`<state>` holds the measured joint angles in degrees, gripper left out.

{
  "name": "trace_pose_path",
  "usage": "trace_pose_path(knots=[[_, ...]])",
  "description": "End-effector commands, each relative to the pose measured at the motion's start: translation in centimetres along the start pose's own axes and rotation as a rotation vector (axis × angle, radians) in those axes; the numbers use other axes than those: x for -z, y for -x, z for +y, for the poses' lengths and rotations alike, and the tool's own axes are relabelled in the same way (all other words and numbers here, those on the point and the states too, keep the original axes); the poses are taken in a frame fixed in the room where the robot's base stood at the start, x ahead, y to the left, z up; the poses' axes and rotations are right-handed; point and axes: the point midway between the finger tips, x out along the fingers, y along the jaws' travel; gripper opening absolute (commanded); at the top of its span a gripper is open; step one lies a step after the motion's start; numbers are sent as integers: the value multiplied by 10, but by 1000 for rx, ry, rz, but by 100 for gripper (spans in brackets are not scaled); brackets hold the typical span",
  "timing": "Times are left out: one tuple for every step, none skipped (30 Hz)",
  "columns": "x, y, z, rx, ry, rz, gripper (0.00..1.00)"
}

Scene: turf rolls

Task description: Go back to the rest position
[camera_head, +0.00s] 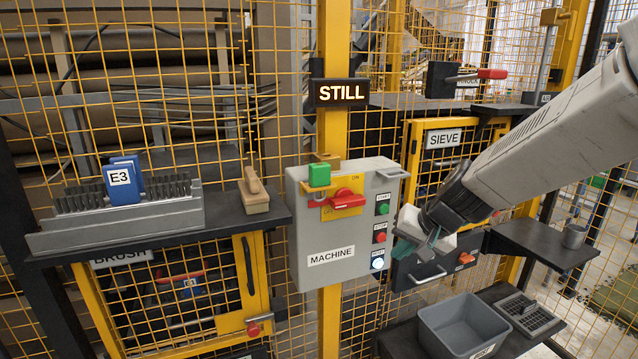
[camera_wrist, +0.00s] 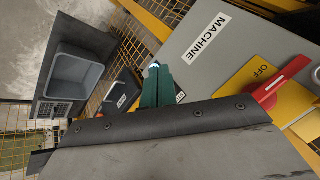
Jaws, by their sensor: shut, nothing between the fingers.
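My gripper (camera_head: 416,236) is at the right side of the grey MACHINE box (camera_head: 330,254), in front of its column of buttons. Its teal fingers, also in the wrist view (camera_wrist: 158,86), are shut and empty. Their tips are close to the lit white button (camera_head: 377,263); I cannot tell whether they touch it. The box also has a green button (camera_head: 382,209), a red button (camera_head: 379,238) and a red rotary handle (camera_head: 348,201) on a yellow plate. In the wrist view the red handle (camera_wrist: 280,84) lies beside the word OFF. The sign above (camera_head: 341,93) reads STILL.
A yellow wire fence stands behind the box. A shelf on the left holds a grey comb-like rack (camera_head: 120,216) with blue E3 tags and a wooden-handled brush (camera_head: 254,192). A grey bin (camera_head: 440,325) stands below my gripper. A dark shelf (camera_head: 535,241) with a small cup is at right.

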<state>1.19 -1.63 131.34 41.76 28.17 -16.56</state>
Motion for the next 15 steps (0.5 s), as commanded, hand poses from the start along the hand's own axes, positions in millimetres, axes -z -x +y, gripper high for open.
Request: trace_pose_path(knots=[[-22, 15, -1, -3, 32, -62, 0], [-36, 23, 1, -10, 48, -101, 0], [-52, 35, 3, -24, 72, -148, 0], [-65, 43, 6, -36, 89, -182, 0], [-77, 53, 8, -50, 105, -215, 0], [-94, 66, 14, -73, 127, -255, 0], [-106, 76, 18, -93, 144, -283, 0], [-118, 87, 23, -115, 160, -309, 0], [-133, 102, 30, -149, 181, -342, 0], [-145, 113, 36, -176, 195, -363, 0], [-155, 124, 43, -205, 211, -382, 0], [-169, 138, 52, -243, 227, -401, 0], [-178, 148, 58, -271, 240, -411, 0], [-186, 157, 64, -298, 250, -417, 0], [-195, 168, 72, -330, 265, -422, 0]])
